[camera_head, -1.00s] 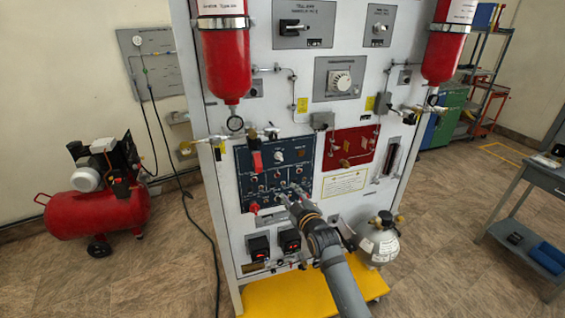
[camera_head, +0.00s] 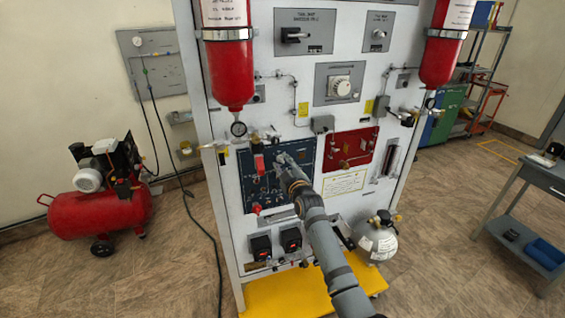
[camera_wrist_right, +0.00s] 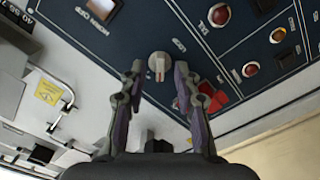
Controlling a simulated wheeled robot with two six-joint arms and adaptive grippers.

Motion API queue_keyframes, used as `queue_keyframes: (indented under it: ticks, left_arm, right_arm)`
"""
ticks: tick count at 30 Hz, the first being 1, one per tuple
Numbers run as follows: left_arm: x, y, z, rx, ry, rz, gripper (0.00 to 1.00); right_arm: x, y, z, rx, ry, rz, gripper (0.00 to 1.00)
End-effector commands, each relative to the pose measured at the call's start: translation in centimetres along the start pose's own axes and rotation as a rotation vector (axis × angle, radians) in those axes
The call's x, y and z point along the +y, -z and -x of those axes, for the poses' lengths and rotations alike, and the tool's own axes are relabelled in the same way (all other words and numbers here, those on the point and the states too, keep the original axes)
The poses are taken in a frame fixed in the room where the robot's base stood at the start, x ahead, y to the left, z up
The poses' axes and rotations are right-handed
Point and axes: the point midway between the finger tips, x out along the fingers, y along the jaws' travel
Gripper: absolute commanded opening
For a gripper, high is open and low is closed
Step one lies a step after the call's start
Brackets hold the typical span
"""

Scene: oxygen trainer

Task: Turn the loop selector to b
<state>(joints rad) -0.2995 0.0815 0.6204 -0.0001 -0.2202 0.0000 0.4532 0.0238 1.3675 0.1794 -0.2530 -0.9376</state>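A pale grey knob (camera_wrist_right: 158,64) with a bar-shaped grip sits on the dark blue panel; it looks like the loop selector, but its label is too small to read surely. My right gripper (camera_wrist_right: 160,75) is open, with one finger on each side of the knob and a gap visible on both sides. In the head view my right gripper (camera_head: 283,160) is at the upper part of the blue panel (camera_head: 249,188) and covers the knob. My left gripper is not in view.
A red-handled valve (camera_head: 259,163) sticks out left of my right gripper. A red panel (camera_head: 349,148) is to the right, and a red cylinder (camera_head: 230,75) hangs above left. A small grey tank (camera_head: 376,241) stands below right of my arm.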

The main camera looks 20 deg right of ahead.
Motion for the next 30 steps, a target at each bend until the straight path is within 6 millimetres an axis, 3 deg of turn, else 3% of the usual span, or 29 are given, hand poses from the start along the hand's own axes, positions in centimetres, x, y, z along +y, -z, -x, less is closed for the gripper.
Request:
queue_keyframes:
  ticks: [9,17,30]
  left_arm:
    - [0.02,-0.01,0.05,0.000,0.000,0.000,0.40]
    - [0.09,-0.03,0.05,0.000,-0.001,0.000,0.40]
    - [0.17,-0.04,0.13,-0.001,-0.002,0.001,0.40]
  right_arm:
    - [-0.03,-0.01,-0.37,0.000,0.000,0.000,0.32]
    - [-0.03,-0.02,-0.36,0.000,0.000,0.000,0.00]
    - [-0.01,-0.03,-0.34,-0.001,0.000,-0.035,0.00]
